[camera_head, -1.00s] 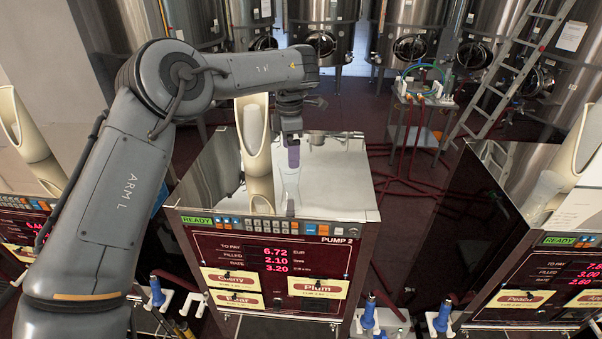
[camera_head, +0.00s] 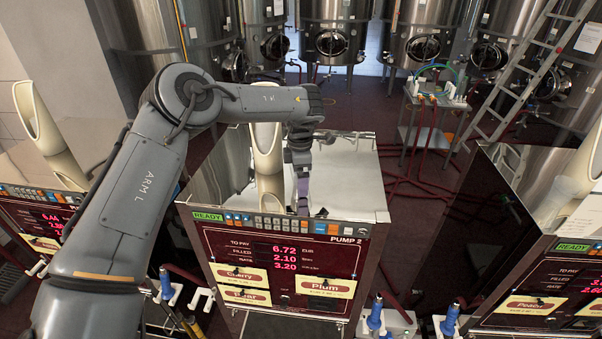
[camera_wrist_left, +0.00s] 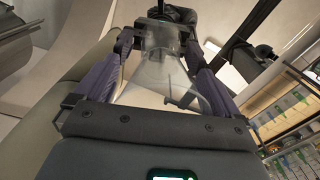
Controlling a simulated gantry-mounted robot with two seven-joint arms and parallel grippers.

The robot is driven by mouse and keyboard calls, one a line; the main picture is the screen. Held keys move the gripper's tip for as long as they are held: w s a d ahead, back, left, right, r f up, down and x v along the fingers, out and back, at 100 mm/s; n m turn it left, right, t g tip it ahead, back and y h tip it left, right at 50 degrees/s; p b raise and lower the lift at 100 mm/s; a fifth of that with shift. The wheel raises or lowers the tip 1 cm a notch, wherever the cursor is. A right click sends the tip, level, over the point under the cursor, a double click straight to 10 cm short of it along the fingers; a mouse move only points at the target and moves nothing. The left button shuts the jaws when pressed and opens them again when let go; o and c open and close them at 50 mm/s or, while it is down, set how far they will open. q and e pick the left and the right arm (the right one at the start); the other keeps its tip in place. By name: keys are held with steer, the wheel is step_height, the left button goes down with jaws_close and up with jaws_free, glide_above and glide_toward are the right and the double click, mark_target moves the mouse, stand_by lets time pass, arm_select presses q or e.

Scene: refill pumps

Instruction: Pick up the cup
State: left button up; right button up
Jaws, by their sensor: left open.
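A clear, see-through cup (camera_wrist_left: 160,72) shows in the left wrist view, tilted in the picture, between the two dark purple fingers of my left gripper (camera_wrist_left: 160,45). The fingers stand apart on either side of it; I cannot tell whether either touches it. In the head view my left gripper (camera_head: 303,192) points down over the metal top of Pump 2 (camera_head: 345,180), just right of the cream chute (camera_head: 266,160). There the cup is mostly hidden or too faint to make out. My right gripper is in no view.
Pump 2's front carries a row of buttons and a display (camera_head: 285,258). A dark round fitting (camera_wrist_left: 178,14) is just beyond the cup in the wrist view. Another pump (camera_head: 535,300) stands right, a ladder (camera_head: 520,75) and steel tanks (camera_head: 345,40) behind.

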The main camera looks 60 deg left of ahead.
arm_select(q)
steer(key=c, duration=1)
steer(key=shift+c, duration=0.2)
